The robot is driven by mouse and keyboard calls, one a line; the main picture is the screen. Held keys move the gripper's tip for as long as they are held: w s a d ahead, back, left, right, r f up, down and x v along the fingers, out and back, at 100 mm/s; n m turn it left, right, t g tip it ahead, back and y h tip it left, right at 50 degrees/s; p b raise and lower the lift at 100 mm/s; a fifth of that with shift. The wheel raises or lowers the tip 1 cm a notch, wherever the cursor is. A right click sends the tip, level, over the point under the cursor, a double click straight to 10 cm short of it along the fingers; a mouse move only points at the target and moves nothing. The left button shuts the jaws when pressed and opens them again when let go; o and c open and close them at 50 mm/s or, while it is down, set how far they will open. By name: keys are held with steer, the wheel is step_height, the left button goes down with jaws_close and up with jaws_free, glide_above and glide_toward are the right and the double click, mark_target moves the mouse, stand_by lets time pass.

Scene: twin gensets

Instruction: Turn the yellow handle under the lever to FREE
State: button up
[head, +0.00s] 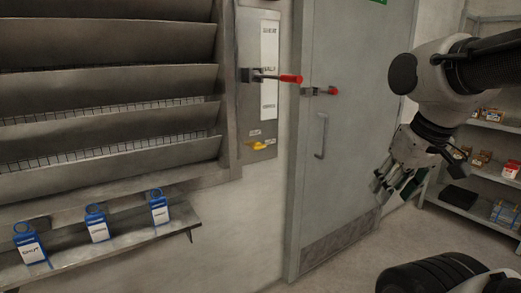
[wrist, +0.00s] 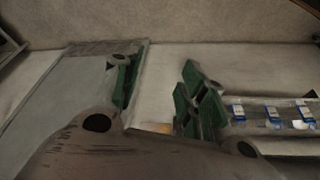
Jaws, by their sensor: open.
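The yellow handle (head: 258,146) sits low on a grey wall panel (head: 258,60) in the head view. Small labels lie near it, too small to read. Above it, a lever with a red grip (head: 290,78) sticks out to the right from the panel. My gripper (head: 382,187) hangs at the right, in front of the door and well apart from the handle. It is open and empty. In the wrist view its green-padded fingers (wrist: 155,95) stand apart with nothing between them. I cannot make out the yellow handle or the lever in the wrist view.
A grey door (head: 345,120) with a pull handle stands right of the panel; another red-tipped lever (head: 332,91) is at its edge. Metal louvres (head: 100,75) fill the left, above a shelf (head: 130,238) with blue-and-white tags. Shelving (head: 490,130) stands at the far right.

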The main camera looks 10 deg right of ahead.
steer(key=o, duration=0.3)
steer(key=shift+f, duration=0.2)
steer(key=o, duration=0.4)
steer(key=f+g, duration=0.1)
steer(key=w+f+g, duration=0.1)
steer(key=f, duration=0.1)
steer(key=shift+w+a, duration=0.15)
steer(key=shift+o, duration=0.2)
steer(key=n+t+y, duration=0.4)
steer(key=t+y, duration=0.3)
steer(key=t, duration=0.7)
glide_toward(261, 148)
steer(key=x, duration=0.4)
steer(key=shift+t+h, duration=0.3)
steer(key=x, duration=0.7)
steer(key=shift+a, duration=0.15)
steer(key=c, duration=1)
